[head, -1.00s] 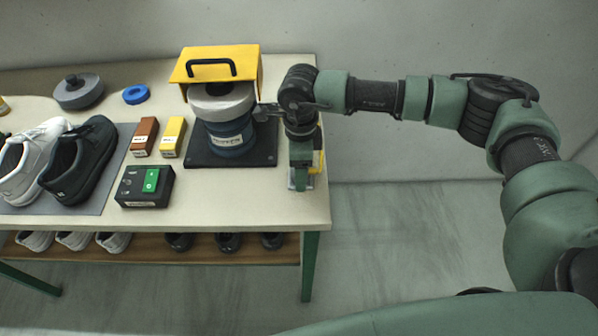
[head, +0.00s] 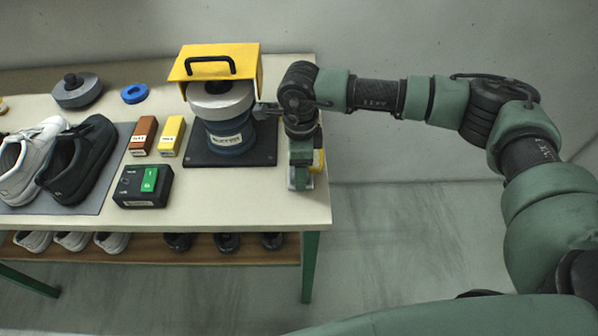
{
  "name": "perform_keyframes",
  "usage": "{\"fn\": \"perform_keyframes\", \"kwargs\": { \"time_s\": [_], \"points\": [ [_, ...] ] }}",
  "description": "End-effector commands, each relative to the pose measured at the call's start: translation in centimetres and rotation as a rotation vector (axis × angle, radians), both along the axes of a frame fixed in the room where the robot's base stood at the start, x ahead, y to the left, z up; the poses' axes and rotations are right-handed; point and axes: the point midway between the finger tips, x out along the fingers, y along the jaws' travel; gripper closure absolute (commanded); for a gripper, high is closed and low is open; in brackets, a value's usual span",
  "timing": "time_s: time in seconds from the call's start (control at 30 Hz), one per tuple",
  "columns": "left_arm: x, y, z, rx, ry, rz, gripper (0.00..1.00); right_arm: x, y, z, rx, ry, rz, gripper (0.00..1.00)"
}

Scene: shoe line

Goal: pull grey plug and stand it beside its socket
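My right gripper (head: 300,183) points down over the right end of the workbench, just right of the black base plate (head: 200,158) of the polishing machine. I see it from above and behind, so its fingertips and anything between them are hidden. A small yellow part (head: 319,160) shows at the gripper's right side; I cannot tell whether it belongs to a socket. I cannot make out the grey plug; the gripper and wrist cover that spot. My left gripper is not in view.
The machine (head: 230,137) has a yellow hood (head: 218,55). To its left are a switch box (head: 128,188) with a green rocker, brown (head: 143,135) and yellow (head: 171,136) blocks, and shoes on a grey mat (head: 95,207). The bench front (head: 240,205) is clear.

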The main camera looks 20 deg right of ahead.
Motion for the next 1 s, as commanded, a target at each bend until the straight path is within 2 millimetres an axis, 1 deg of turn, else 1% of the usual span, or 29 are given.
{"fn": "perform_keyframes", "kwargs": {
  "time_s": [0.17,0.2,0.27,0.3,0.37,0.4,0.43,0.67,1.0],
  "points": [
    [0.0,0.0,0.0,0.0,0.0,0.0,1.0,0.0,0.0,0.0,0.0,0.0,0.0,0.37],
    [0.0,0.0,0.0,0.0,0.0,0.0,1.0,0.0,0.0,0.0,0.0,0.0,0.0,0.43],
    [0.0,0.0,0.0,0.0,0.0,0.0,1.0,0.0,0.0,0.0,0.0,0.0,0.0,0.6],
    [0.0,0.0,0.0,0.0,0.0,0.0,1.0,0.0,0.0,0.0,0.0,0.0,0.0,0.71],
    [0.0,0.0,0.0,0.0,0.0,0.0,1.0,0.0,0.0,0.0,0.0,0.0,0.0,0.87],
    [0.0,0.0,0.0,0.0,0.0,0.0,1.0,0.0,0.0,0.0,0.0,0.0,0.0,0.98],
    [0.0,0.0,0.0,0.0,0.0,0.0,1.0,0.0,0.0,0.0,0.0,0.0,0.0,1.0],
    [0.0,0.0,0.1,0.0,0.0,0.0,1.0,0.0,0.0,0.2,0.0,-0.001,0.0,1.0],
    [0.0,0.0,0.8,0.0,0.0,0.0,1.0,0.0,0.0,1.5,0.0,-0.001,0.0,1.0]
  ]
}}
